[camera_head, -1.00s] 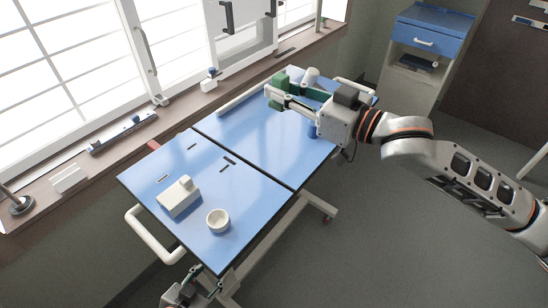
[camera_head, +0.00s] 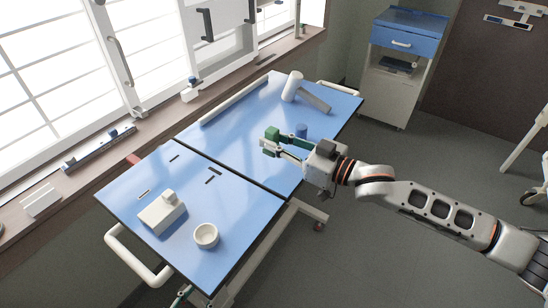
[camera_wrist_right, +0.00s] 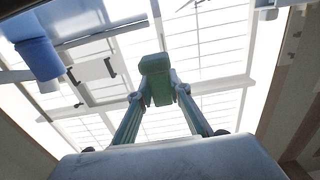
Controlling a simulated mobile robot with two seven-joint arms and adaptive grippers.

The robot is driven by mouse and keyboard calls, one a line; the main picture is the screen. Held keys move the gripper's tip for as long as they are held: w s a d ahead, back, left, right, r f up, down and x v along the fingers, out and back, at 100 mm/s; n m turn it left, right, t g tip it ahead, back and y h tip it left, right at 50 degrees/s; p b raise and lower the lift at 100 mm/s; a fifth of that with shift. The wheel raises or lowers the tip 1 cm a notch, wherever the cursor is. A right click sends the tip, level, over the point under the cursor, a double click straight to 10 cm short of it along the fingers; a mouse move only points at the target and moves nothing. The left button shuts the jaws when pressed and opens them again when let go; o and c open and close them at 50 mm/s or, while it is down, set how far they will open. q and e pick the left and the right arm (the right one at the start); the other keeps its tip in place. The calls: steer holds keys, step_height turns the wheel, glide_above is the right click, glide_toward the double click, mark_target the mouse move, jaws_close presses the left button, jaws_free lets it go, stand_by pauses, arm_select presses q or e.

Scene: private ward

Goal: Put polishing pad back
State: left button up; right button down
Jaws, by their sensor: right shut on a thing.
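A small green block (camera_head: 272,134), which I take to be the polishing pad, is between the fingertips of my right gripper (camera_head: 268,147). The gripper is shut on it, above the far half of the blue table (camera_head: 235,130). In the right wrist view the green block (camera_wrist_right: 156,82) sits between the two fingers of the right gripper (camera_wrist_right: 160,98). Only a small part of my left gripper (camera_head: 182,296) shows at the bottom edge of the head view, and its jaws cannot be made out.
A blue cylinder (camera_head: 301,130) stands just behind the right gripper. A white cylinder (camera_head: 292,86) and a grey piece (camera_head: 314,102) are at the table's far end. A white block (camera_head: 161,214) and a white bowl (camera_head: 206,236) stand on the near half. Windows line the left side.

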mark_target(274, 155)
steer(key=shift+f+b, duration=0.4)
steer(key=shift+f, duration=2.2)
steer(key=shift+f, duration=0.2)
steer(key=c, duration=1.9)
jaws_free()
steer(key=shift+r, duration=0.1)
steer(key=shift+r, duration=0.2)
steer(key=v, duration=1.2)
